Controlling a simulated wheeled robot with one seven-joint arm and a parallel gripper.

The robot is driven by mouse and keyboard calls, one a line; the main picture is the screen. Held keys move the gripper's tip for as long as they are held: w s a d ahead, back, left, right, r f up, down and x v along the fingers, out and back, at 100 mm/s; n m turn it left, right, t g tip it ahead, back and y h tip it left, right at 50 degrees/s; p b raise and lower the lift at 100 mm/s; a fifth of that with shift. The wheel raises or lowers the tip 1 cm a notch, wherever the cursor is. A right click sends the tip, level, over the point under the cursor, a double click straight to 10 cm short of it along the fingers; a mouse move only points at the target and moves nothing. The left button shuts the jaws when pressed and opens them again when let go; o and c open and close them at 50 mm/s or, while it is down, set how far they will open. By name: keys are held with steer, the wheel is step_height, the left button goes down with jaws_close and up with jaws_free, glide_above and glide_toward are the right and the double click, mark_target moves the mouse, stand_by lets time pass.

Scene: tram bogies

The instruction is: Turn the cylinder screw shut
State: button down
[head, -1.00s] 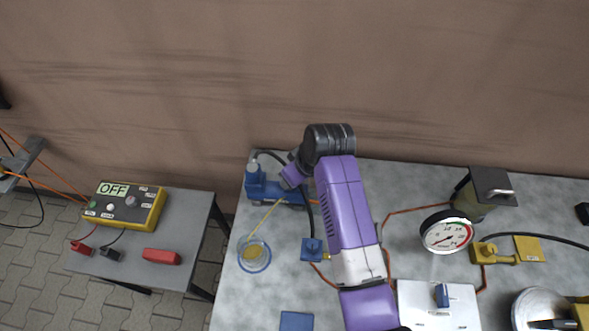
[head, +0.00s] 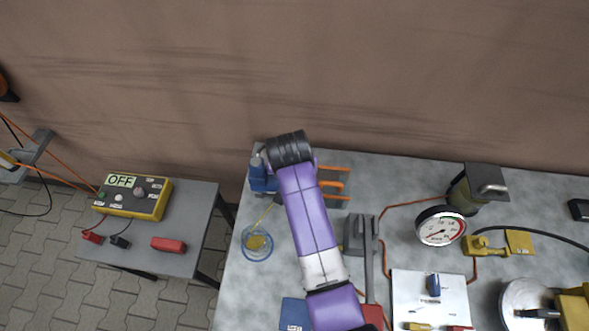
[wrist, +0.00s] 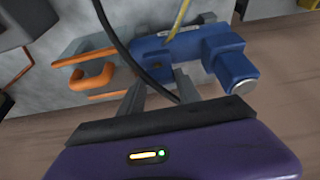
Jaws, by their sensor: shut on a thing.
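The blue cylinder (head: 258,178) lies at the back left of the bench in the head view, partly hidden by my arm. In the wrist view it is large (wrist: 185,52), with a silver-ended blue part at its right. A small dark spot, seemingly the cylinder screw (wrist: 156,68), shows on its near face. My gripper (wrist: 160,82) has its two fingertips either side of this spot, shut on it as far as I can tell.
A yellow tube (wrist: 181,15) runs from the cylinder to a glass jar (head: 257,243). Orange-and-grey brake parts (head: 334,185) lie right of the cylinder. A gauge (head: 440,228) stands further right. A control box (head: 133,196) reading OFF is on the left side table.

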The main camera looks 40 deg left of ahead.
steer(key=shift+m, duration=0.3)
steer(key=c, duration=0.8)
jaws_free()
steer(key=shift+c, duration=0.2)
steer(key=v, duration=0.7)
steer(key=shift+s+r+b, duration=0.25)
steer(key=shift+r+b, duration=0.1)
